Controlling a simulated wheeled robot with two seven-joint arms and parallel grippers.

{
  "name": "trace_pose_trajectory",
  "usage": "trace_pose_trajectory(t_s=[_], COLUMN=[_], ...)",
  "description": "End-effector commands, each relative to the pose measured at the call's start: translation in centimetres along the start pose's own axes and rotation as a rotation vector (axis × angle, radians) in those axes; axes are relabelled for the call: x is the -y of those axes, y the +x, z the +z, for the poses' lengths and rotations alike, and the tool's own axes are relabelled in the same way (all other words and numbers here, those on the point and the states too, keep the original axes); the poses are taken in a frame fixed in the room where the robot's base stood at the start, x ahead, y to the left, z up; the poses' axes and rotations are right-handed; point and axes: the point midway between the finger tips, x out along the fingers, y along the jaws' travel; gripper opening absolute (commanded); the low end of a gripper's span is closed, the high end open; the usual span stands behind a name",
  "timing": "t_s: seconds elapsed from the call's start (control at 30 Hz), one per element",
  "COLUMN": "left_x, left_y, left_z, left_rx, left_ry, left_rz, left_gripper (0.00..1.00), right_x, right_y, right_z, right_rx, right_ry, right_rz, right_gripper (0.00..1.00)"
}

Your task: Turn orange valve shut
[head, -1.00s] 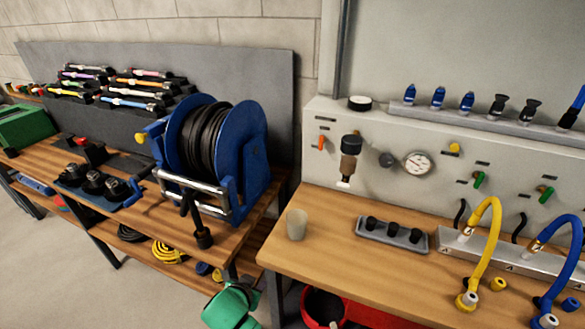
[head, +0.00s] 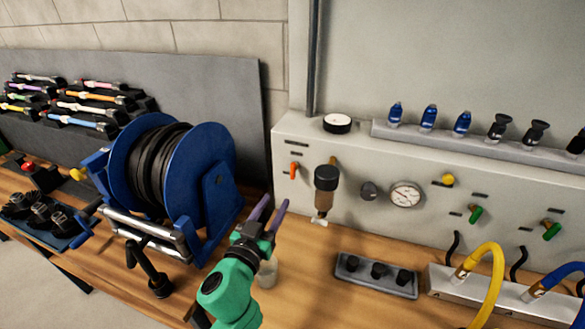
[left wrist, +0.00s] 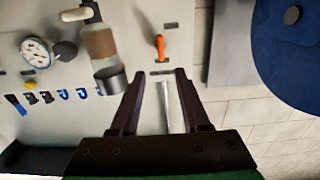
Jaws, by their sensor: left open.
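The orange valve (head: 294,170) is a small orange lever on the grey panel's left part, left of the dark-capped filter bowl (head: 326,180). Its handle points down in the head view. My left gripper (head: 274,206) is open and empty, in front of the panel, below and left of the valve. In the left wrist view the orange valve (left wrist: 160,46) shows beyond the spread purple fingers of the left gripper (left wrist: 160,76), apart from them. My right gripper is in neither view.
The blue hose reel (head: 220,185) stands close at the left of my left arm. A pale cup (head: 267,272) is partly hidden behind my gripper. A gauge (head: 405,194) and a tray of black fittings (head: 376,272) are to the right.

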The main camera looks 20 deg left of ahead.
Motion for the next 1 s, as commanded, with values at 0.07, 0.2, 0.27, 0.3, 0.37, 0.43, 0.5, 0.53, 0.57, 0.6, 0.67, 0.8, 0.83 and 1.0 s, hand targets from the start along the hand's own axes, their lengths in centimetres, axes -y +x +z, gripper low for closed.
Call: trace_pose_trajectory(t_s=[0.07,0.2,0.27,0.3,0.37,0.43,0.5,0.53,0.57,0.6,0.67,0.8,0.83,1.0], left_x=[0.1,0.1,0.1,0.1,0.1,0.1,0.1,0.1,0.1,0.1,0.1,0.1,0.1,0.1], left_y=[2.2,6.1,7.7,8.6,9.9,10.9,11.6,11.8,11.9,12.0,12.0,12.0,12.0,11.9], left_z=[-0.7,-0.6,-0.4,-0.4,-0.3,-0.1,-0.1,-0.1,-0.1,0.0,0.0,0.0,0.0,0.0], left_rx=[-0.003,-0.001,-0.001,-0.001,-0.001,0.000,0.001,0.001,0.001,0.001,0.002,0.002,0.002,0.002], left_ry=[0.002,0.002,0.002,0.002,0.000,0.001,0.000,0.000,0.000,0.000,0.000,0.000,0.000,0.000], left_rz=[-0.001,-0.003,-0.003,-0.003,-0.004,-0.004,-0.003,-0.003,-0.003,-0.003,-0.003,-0.003,-0.003,-0.003], left_gripper=[0.46,0.46,0.46,0.46,0.46,0.46,0.46,0.46,0.46,0.46,0.46,0.39,0.27,0.00], right_x=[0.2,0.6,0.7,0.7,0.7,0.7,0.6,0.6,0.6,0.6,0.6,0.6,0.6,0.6], right_y=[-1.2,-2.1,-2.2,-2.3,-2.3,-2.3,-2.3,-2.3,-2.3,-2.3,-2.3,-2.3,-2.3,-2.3], right_z=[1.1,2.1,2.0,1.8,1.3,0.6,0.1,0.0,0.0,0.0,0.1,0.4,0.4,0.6], right_rx=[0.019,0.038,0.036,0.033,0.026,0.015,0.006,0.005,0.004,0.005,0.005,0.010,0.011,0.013], right_ry=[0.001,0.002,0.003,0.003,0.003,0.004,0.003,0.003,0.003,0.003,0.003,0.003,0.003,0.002], right_rz=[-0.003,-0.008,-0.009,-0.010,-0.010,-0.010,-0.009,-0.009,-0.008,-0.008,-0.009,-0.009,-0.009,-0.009], right_gripper=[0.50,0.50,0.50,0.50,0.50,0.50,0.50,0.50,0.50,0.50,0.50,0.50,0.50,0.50])
